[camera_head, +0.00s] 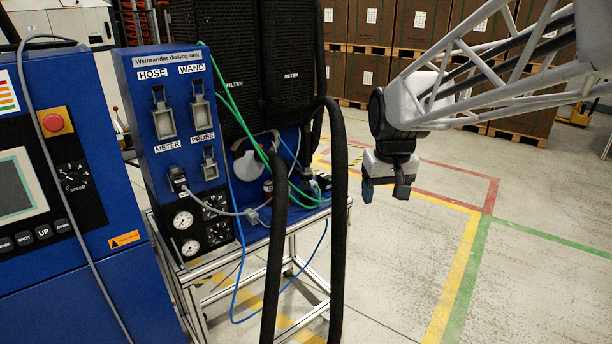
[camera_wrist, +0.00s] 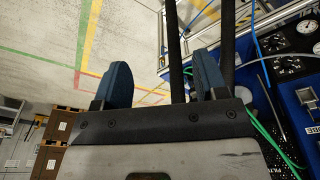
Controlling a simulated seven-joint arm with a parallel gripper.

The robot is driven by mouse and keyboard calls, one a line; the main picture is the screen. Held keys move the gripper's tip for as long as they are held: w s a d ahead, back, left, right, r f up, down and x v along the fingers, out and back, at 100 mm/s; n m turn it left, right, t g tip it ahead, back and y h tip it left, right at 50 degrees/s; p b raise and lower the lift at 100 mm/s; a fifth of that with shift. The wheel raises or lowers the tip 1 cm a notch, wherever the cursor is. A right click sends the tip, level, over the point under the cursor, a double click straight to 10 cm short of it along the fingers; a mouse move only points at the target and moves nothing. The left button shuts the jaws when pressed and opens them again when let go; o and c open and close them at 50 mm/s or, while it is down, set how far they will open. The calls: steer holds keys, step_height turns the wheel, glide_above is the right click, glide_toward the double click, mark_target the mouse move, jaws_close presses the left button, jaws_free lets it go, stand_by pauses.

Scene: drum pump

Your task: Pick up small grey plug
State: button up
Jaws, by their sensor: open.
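My gripper (camera_head: 384,190) hangs at the right of the dosing unit, above open floor, with its fingers pointing down. In the wrist view its two blue fingers (camera_wrist: 162,80) are apart with nothing held between them. A small light-grey piece that looks like the plug (camera_head: 252,217) is at the end of a grey cable, near the front edge of the unit's blue shelf. It is well to the left of my gripper and apart from it. I cannot make out the plug in the wrist view.
The blue dosing unit panel (camera_head: 165,120) has sockets labelled HOSE, WAND, METER and PROBE; a black connector (camera_head: 178,178) sits at METER. Thick black hoses (camera_head: 337,200) hang between the shelf and my gripper. Green and blue tubes cross the shelf. Floor at right is clear.

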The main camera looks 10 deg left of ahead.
steer(key=w+a+f+n, duration=0.1)
steer(key=w+a+f, duration=0.2)
steer(key=w+a, duration=0.65)
steer(key=n+g, duration=0.2)
steer(key=n, duration=0.3)
glide_above(253, 214)
steer(key=f, duration=2.4)
steer(key=shift+w+f, duration=0.2)
steer(key=shift+f, duration=0.15)
steer(key=shift+f, duration=1.25)
steer(key=shift+f, duration=0.1)
steer(key=shift+s+f, duration=0.15)
steer(key=shift+f, duration=1.1)
steer(key=shift+s+f, duration=0.15)
steer(key=shift+f, duration=1.1)
